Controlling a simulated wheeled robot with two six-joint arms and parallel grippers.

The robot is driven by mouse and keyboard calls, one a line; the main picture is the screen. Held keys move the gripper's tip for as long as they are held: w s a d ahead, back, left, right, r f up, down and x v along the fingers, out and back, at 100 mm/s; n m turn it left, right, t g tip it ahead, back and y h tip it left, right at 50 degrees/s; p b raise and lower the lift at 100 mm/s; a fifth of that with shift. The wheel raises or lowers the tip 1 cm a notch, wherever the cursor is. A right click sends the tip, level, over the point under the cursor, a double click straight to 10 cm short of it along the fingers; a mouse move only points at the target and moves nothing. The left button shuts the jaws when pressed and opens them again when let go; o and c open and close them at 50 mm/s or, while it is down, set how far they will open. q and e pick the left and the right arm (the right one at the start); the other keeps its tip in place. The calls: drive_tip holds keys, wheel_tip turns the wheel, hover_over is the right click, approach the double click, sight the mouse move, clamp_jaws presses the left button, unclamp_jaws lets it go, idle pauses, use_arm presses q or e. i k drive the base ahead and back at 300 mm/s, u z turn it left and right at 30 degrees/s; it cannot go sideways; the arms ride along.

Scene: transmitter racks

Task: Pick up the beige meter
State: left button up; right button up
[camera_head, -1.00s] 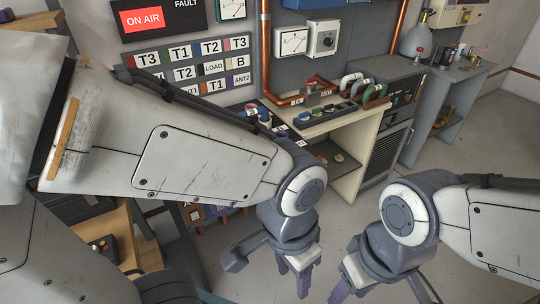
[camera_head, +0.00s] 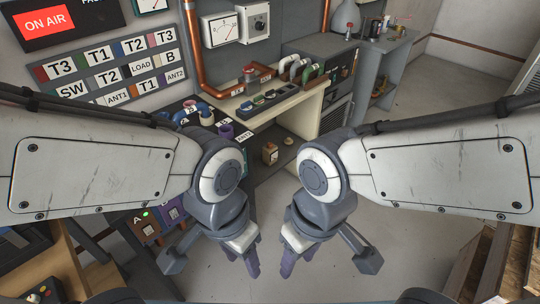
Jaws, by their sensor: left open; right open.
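A small beige box-like item (camera_head: 270,153) stands on the lower shelf under the patch bench. It looks like the beige meter, but it is too small to be sure. My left gripper (camera_head: 241,260) hangs over the floor, below and left of this item in the picture. It is open and empty. My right gripper (camera_head: 296,258) hangs beside it to the right, open and empty, its fingers partly overlapping. Both are apart from the item.
The patch bench (camera_head: 290,108) carries a copper pipe and several coloured plugs. A grey cabinet (camera_head: 325,55) stands behind it. A white wall meter (camera_head: 220,29) hangs above. A wooden crate (camera_head: 490,262) is at lower right. The floor (camera_head: 400,240) between is clear.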

sight(269, 156)
drive_tip(key=z, duration=0.45)
drive_tip(key=i, duration=1.7)
drive_tip(key=u, duration=0.75)
